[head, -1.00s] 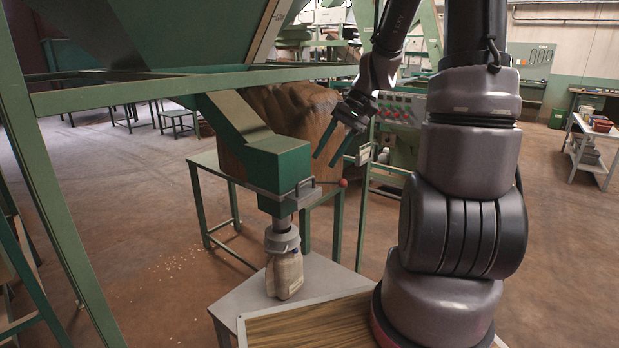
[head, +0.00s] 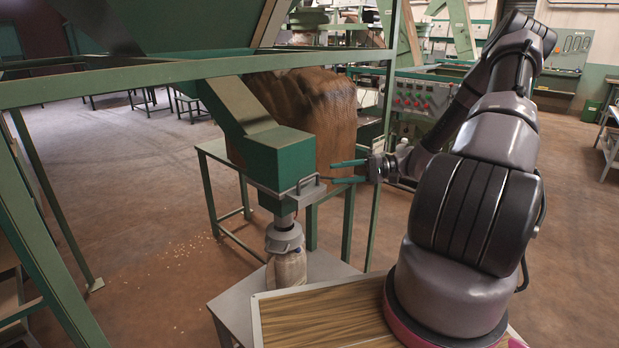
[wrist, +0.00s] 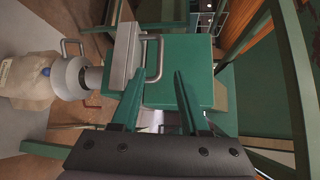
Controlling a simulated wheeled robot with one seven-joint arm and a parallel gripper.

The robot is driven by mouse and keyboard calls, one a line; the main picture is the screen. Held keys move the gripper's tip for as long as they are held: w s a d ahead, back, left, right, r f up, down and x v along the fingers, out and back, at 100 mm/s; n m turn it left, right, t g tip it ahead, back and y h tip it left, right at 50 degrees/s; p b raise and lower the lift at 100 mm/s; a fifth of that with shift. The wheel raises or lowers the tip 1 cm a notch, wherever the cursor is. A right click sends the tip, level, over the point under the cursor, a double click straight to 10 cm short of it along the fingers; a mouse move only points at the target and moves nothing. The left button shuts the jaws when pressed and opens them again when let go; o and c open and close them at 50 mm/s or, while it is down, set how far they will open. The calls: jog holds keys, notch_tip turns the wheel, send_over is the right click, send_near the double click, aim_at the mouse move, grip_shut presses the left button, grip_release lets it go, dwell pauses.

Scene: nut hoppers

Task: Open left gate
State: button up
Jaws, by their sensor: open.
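The gate is a grey metal slide (head: 285,197) with a U-shaped handle (head: 308,184) at the bottom of the green hopper chute (head: 280,158). The gate (wrist: 124,55) and its handle (wrist: 158,60) also show in the wrist view, sideways. My gripper (head: 335,172) is open, with its two green fingers pointing left at the handle from a short distance to its right. In the wrist view my gripper (wrist: 153,70) has the handle ahead, roughly between its fingertips. I cannot tell whether either finger touches it. Nothing is held.
A pale sack (head: 287,270) hangs on the grey spout below the gate, and it shows in the wrist view (wrist: 25,85). Green frame posts (head: 382,150) stand close to my gripper. A big brown sack (head: 325,110) and a control panel (head: 420,98) are behind.

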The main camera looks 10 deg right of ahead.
aim_at(311, 177)
jog(key=x, duration=0.9)
jog(key=shift+a, duration=0.25)
grip_shut()
dwell(1.0)
